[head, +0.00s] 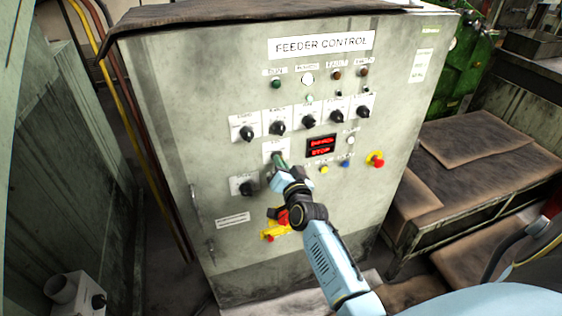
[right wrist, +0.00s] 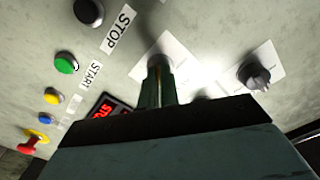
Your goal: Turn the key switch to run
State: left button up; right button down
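The key switch sits on a white plate (head: 275,146) in the middle of the grey feeder control cabinet (head: 235,75). My right gripper (head: 281,162) reaches up to it from below and covers most of the switch. In the right wrist view the two fingers (right wrist: 158,78) are close together, with their tips at the switch on its white plate (right wrist: 182,62). They appear shut on the key, which is mostly hidden between them. The key's position marks cannot be read. My left gripper is not in view.
A row of black selector knobs (head: 307,121) lies above the switch, and another knob (head: 242,187) is at lower left. A red display (head: 320,146) and a red emergency button (head: 376,159) are to the right. A red-yellow rotary handle (head: 274,230) is just below.

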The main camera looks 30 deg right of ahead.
jog(key=shift+m, duration=0.9)
jog(key=c, duration=1.6)
grip_release()
jog(key=shift+c, duration=0.2)
jog(key=v, duration=1.3)
jog(key=shift+s+p, duration=0.15)
jog(key=shift+p, duration=0.25)
jog(key=shift+a, duration=0.1)
